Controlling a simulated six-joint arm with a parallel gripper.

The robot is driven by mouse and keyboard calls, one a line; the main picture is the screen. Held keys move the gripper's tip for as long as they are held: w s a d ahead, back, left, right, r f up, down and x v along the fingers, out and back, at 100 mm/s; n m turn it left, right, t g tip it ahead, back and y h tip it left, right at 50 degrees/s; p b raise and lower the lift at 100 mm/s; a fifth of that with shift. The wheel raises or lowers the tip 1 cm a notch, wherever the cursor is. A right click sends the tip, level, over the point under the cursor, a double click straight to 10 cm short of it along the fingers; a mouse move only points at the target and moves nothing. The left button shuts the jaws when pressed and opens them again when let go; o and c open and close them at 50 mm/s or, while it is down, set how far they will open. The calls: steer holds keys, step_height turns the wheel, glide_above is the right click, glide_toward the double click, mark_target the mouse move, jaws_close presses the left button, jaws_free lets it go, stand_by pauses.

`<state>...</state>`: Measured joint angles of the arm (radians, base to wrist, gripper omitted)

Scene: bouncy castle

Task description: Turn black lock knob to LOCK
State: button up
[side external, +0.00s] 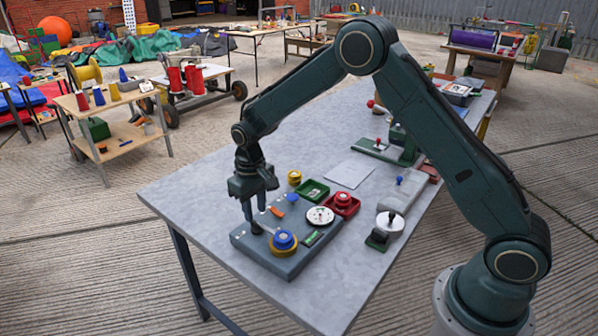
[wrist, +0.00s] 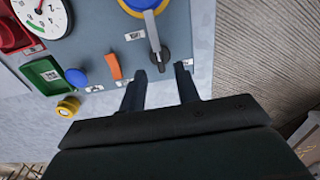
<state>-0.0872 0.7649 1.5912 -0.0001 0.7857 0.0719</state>
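The grey control panel (side external: 275,262) lies on the table. A black lock knob (wrist: 162,57) sits near its edge, at the end of a pale grey lever that runs from the blue-and-yellow knob (side external: 284,241). My gripper (side external: 256,214) points down over that edge of the panel. In the wrist view, my gripper's fingers (wrist: 160,71) are apart, with the black knob in line with the gap just beyond the tips. I see no contact with it. Small white labels lie near the knob, but their text is too small to read.
The panel also bears an orange switch (wrist: 113,67), a blue button (wrist: 76,77) and a white dial (side external: 320,216). A green tray (side external: 312,191), a yellow knob (side external: 294,177) and a red tray (side external: 342,204) stand close by. The table's left front corner is bare.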

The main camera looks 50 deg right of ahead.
mark_target(256, 223)
step_height(256, 223, up, 10)
stand_by(0.5)
steer(key=s+d+r+t, duration=0.3)
steer(key=s+r, duration=1.2)
steer(key=s, duration=0.1)
steer(key=s+d+t, duration=0.1)
steer(key=s+t, duration=0.1)
steer(key=s, duration=1.5)
steer(key=shift+s+d+f+t, duration=0.25)
steer(key=shift+s+f+t, duration=0.1)
steer(key=shift+f, duration=0.1)
